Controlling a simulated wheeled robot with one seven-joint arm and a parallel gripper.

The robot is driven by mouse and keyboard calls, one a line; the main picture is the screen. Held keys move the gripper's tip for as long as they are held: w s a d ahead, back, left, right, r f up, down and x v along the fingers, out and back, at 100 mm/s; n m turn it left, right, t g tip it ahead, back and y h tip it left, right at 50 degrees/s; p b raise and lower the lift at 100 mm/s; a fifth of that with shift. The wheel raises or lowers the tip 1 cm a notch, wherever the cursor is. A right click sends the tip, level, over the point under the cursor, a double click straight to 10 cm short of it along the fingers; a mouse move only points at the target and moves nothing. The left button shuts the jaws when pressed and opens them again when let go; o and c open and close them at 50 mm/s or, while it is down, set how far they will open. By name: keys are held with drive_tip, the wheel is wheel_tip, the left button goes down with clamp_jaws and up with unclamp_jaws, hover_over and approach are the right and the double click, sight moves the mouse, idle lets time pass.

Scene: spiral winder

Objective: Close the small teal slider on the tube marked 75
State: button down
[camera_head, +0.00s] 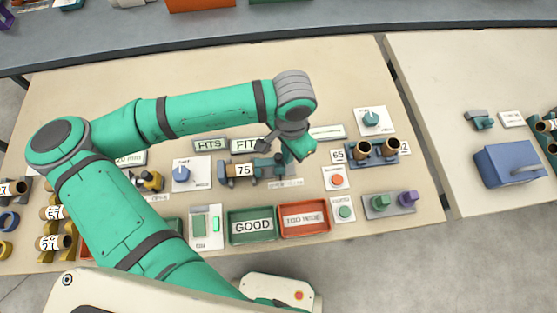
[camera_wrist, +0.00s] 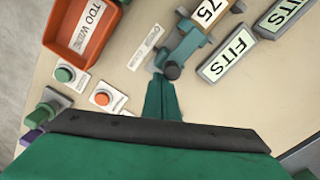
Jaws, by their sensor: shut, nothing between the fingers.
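The tube marked 75 (camera_head: 243,170) lies in a teal and grey fixture (camera_head: 262,168) near the middle of the table. In the wrist view the tube (camera_wrist: 210,12) is at the top, cut by the frame edge. A teal block (camera_wrist: 186,46) with a dark round knob (camera_wrist: 172,71) sits at its near end; I cannot tell which part is the small slider. My gripper (camera_head: 303,152) is just right of the fixture. In the wrist view my gripper (camera_wrist: 162,84) is shut and empty, its tips close to the knob; contact is unclear.
FITS plates (camera_head: 210,145) stand behind the fixture. A green GOOD tray (camera_head: 251,239) and a red tray (camera_head: 304,233) lie in front. A red button (camera_head: 337,180) and a tube stand marked 65 (camera_head: 372,154) are to the right.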

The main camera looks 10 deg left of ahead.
drive_tip(key=shift+d, duration=0.1)
idle(0.5)
drive_tip(key=shift+w+d, duration=0.15)
drive_tip(key=shift+d, duration=0.3)
wheel_tip(320, 180, up, 7)
idle(0.9)
idle(0.6)
